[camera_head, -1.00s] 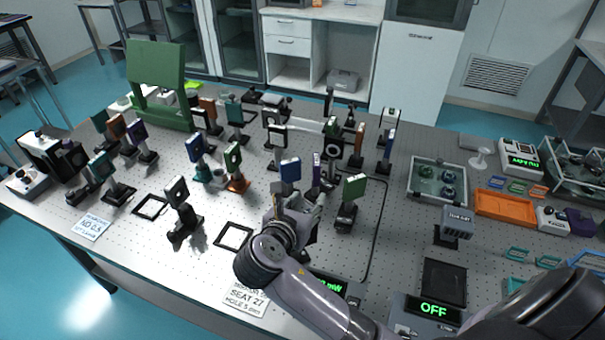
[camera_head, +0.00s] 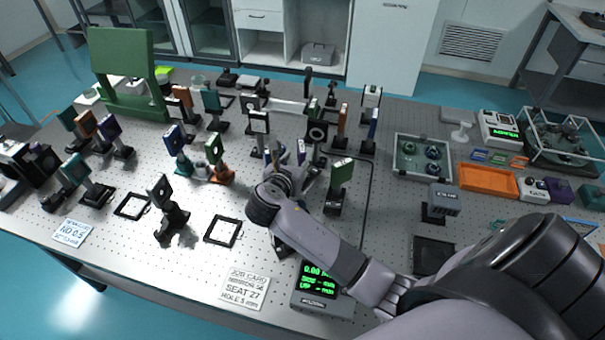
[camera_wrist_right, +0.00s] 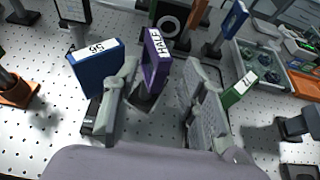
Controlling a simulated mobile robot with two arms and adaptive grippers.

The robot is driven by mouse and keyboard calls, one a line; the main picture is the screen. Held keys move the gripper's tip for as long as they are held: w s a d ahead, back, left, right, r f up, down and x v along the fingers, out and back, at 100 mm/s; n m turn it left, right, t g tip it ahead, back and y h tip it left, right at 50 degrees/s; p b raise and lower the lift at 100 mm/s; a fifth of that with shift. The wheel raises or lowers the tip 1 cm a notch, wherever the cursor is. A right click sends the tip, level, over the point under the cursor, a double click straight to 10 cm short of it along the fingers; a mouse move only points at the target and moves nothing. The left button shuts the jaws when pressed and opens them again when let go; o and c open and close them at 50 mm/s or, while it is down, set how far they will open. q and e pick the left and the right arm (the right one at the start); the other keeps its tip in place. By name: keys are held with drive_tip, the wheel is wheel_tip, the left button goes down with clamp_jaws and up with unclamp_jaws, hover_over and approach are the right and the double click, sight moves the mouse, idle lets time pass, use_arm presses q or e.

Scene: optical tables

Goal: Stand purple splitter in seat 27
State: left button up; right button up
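The purple splitter (camera_wrist_right: 156,62), labelled HALF, stands upright on a dark base in the right wrist view. It also shows small in the head view (camera_head: 301,153). My right gripper (camera_wrist_right: 163,110) is open, its two grey fingers spread either side of the splitter's lower part; contact is not visible. In the head view the right gripper (camera_head: 287,176) is partly hidden by its own arm. A job card (camera_head: 243,288) on the near edge reads SEAT 27. A black square frame (camera_head: 222,231) lies empty above the card; I cannot read a number on it. My left gripper is not in view.
A blue plate (camera_wrist_right: 97,66) stands close left of the fingers, and a green one (camera_wrist_right: 238,88) is right of them. A black upright mount (camera_head: 171,215) stands left of the empty frame. A meter (camera_head: 321,287) sits below my arm. Bare breadboard lies around the frame.

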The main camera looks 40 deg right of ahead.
sight(301, 150)
drive_tip(key=shift+w+d+f, duration=0.15)
drive_tip(key=shift+w+d, duration=0.15)
drive_tip(key=shift+d, duration=0.1)
drive_tip(key=shift+w+d+p, duration=0.25)
drive_tip(key=shift+p, duration=0.05)
drive_tip(key=p+x, duration=0.1)
drive_tip(key=x, duration=0.2)
drive_tip(key=shift+w+d, duration=0.15)
drive_tip(key=shift+w, duration=0.15)
drive_tip(key=shift+w+d+f, duration=0.1)
drive_tip(key=shift+w+d, duration=0.2)
drive_tip(key=shift+d, duration=0.05)
drive_tip(key=shift+c, duration=0.4)
clamp_jaws()
